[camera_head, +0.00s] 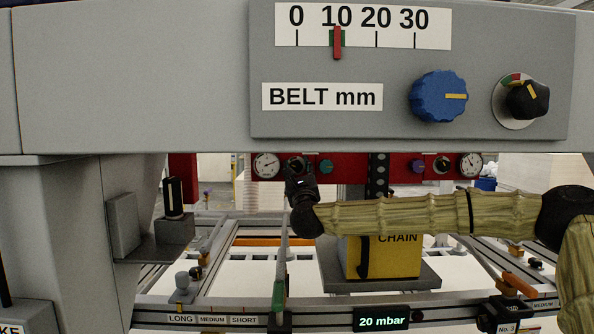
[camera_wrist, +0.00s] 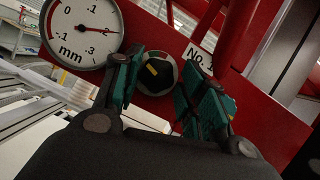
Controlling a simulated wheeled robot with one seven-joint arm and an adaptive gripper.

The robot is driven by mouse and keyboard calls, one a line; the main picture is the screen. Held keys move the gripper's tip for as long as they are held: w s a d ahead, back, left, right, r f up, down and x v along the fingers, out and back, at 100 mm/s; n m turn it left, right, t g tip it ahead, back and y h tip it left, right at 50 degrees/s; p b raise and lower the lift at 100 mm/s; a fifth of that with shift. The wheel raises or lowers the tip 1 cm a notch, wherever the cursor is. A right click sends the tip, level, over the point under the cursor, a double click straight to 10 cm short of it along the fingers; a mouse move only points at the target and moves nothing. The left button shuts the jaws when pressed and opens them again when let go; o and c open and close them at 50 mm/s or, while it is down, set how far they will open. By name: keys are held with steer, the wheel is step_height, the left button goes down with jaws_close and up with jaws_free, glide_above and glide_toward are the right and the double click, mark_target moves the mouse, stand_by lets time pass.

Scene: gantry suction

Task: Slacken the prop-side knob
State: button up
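A black knob (camera_wrist: 153,76) with a yellow mark sits on a red beam in the wrist view, over a dial with small green and red parts. My gripper (camera_wrist: 160,82) is open, its teal-padded fingers on either side of the knob. I cannot tell whether they touch it. A white gauge (camera_wrist: 83,31) marked mm is left of the knob, its needle near 2. In the head view my gripper (camera_head: 297,170) is at the red beam and covers most of this knob. No label reading "prop" is legible.
On the red beam are a teal knob (camera_head: 326,166), a purple knob (camera_head: 418,166), another black knob (camera_head: 442,164) and a gauge (camera_head: 470,166). A grey panel (camera_head: 300,70) with a blue knob (camera_head: 438,96) hangs in front. A yellow CHAIN box (camera_head: 400,258) stands below my arm.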

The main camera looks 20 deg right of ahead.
steer(key=shift+a, duration=0.15)
steer(key=c, duration=0.5)
steer(key=shift+f+n+b, duration=0.1)
steer(key=shift+n+b, duration=0.3)
steer(key=shift+b, duration=0.15)
steer(key=shift+n+y+b, duration=0.5)
steer(key=shift+n+b, duration=0.2)
steer(key=shift+b, duration=0.15)
steer(key=shift+n+y+b, duration=0.4)
steer(key=shift+n+b, duration=0.5)
steer(key=shift+n, duration=0.1)
steer(key=shift+d+r+n+g+y+b, duration=0.15)
steer(key=shift+n+y+b, duration=0.25)
steer(key=shift+n, duration=0.45)
steer(key=shift+r+n+g+y+b, duration=0.15)
steer(key=shift+n+y+b, duration=0.25)
steer(key=shift+n, duration=0.4)
steer(key=shift+d+n+g+y+b, duration=0.1)
steer(key=shift+n+g+y+b, duration=0.2)
steer(key=shift+n, duration=0.55)
